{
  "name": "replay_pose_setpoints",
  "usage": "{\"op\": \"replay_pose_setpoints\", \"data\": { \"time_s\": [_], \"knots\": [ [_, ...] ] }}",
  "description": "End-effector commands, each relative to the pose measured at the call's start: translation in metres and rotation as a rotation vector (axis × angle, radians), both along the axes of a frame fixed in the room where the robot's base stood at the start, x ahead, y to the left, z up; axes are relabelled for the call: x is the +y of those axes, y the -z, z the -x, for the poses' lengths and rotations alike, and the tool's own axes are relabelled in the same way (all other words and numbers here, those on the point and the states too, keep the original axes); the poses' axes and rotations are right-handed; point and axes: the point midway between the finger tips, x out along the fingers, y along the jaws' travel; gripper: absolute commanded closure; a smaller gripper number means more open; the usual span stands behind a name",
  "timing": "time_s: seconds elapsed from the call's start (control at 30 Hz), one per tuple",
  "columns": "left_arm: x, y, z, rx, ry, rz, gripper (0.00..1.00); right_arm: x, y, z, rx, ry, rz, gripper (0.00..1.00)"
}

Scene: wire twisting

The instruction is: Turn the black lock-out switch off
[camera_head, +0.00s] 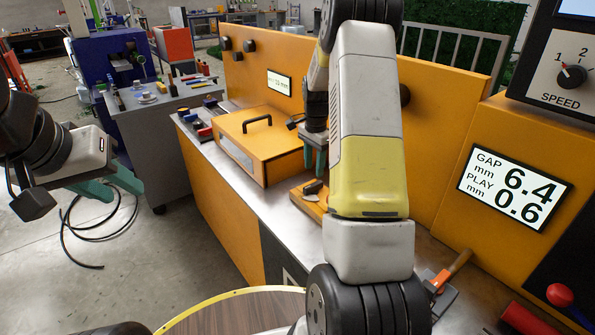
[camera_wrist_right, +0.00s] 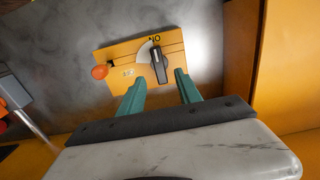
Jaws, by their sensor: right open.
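The black lock-out switch (camera_wrist_right: 159,66) sits on a yellow plate (camera_wrist_right: 113,58) in the right wrist view. Its handle stands nearly upright in that picture, one end near a label that reads as "NO", perhaps an upside-down "ON". In the head view the switch (camera_head: 313,187) is small, on the yellow plate (camera_head: 308,205), partly hidden by my right arm. My right gripper (camera_wrist_right: 160,87) is open, with its teal fingers on either side below the switch in the picture; I see no contact. In the head view it points down above the plate. My left gripper (camera_head: 118,186) hangs away from the bench, its fingers apart and empty.
An orange knob (camera_wrist_right: 100,72) stands on the plate beside the switch. A yellow box with a black handle (camera_head: 258,122) stands left of the plate. A tall yellow panel (camera_head: 450,110) rises behind. A brush-like tool (camera_head: 447,273) lies to the right.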

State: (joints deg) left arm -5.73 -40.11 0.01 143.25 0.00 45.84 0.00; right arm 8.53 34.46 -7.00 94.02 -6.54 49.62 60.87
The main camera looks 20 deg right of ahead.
Motion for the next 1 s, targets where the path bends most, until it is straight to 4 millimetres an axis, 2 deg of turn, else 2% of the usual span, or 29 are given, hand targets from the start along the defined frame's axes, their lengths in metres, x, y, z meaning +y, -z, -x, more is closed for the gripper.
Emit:
{"op": "replay_pose_setpoints", "data": {
  "time_s": [0.2,0.4,0.77,0.97,1.0],
  "knots": [
    [0.000,0.000,0.000,0.000,0.000,0.000,0.64,0.000,0.037,0.002,0.005,-0.001,-0.002,0.59],
    [0.000,0.000,0.000,0.000,0.000,0.000,0.64,0.001,0.060,0.001,0.002,-0.002,-0.002,0.59],
    [0.000,0.000,0.000,0.000,0.000,0.000,0.64,0.000,0.065,0.001,0.000,-0.003,-0.001,0.59],
    [0.000,0.000,0.000,0.000,0.000,0.000,0.64,0.001,0.065,0.001,0.000,-0.003,-0.001,0.98],
    [0.000,0.000,0.000,0.000,0.000,0.000,0.64,0.001,0.065,0.001,0.000,-0.003,-0.001,1.00]
  ]
}}
